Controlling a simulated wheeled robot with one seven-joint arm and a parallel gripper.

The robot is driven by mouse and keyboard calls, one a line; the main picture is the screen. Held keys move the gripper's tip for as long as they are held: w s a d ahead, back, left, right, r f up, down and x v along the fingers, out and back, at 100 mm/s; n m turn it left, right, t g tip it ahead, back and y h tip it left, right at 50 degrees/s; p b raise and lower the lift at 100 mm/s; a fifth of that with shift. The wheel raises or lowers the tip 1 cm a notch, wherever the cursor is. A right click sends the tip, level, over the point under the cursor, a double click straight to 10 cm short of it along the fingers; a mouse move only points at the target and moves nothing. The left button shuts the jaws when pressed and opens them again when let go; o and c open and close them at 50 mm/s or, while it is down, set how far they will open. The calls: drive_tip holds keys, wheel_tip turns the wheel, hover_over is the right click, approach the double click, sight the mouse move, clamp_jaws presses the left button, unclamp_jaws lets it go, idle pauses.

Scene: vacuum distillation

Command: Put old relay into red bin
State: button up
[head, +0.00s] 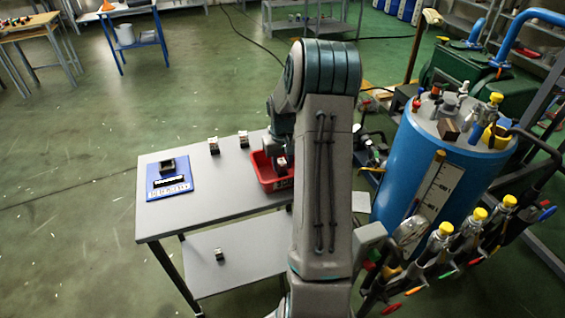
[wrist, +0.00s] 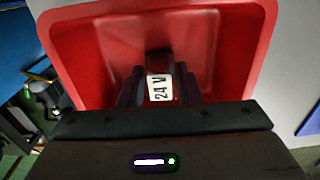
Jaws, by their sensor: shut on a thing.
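The red bin (head: 263,178) stands on the grey table, partly hidden behind my arm in the head view. In the wrist view the red bin (wrist: 75,45) fills most of the upper picture. My gripper (wrist: 159,88) is shut on a small dark relay (wrist: 160,64) with a white "24 V" label. The relay is over the inside of the bin; I cannot tell whether it touches the bin floor. In the head view my gripper (head: 281,162) is at the bin, its fingers mostly hidden.
Another small relay (head: 219,254) is on the lower shelf. A blue tank (head: 430,165) stands at the right.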

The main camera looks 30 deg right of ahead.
sight(282, 162)
drive_tip(key=shift+f, duration=0.15)
drive_tip(key=shift+f, duration=0.1)
drive_tip(key=o, duration=1)
wheel_tip(282, 162, up, 12)
drive_tip(key=s+a+r, duration=0.3)
drive_tip(key=a+r, duration=0.1)
drive_tip(key=a, duration=0.4)
drive_tip(key=s+a+n+t, duration=0.1)
drive_tip(key=s+a, duration=0.4)
drive_tip(key=s, duration=0.1)
drive_tip(key=s+a+r+n+t, duration=0.1)
drive_tip(key=s+a, duration=0.5)
drive_tip(key=s, duration=0.1)
drive_tip(key=s+a+r, duration=0.1)
drive_tip(key=s+a, duration=0.5)
drive_tip(key=shift+s+r+n+t, duration=0.15)
drive_tip(key=shift+s+n+t, duration=0.15)
drive_tip(key=shift+n+t, duration=0.1)
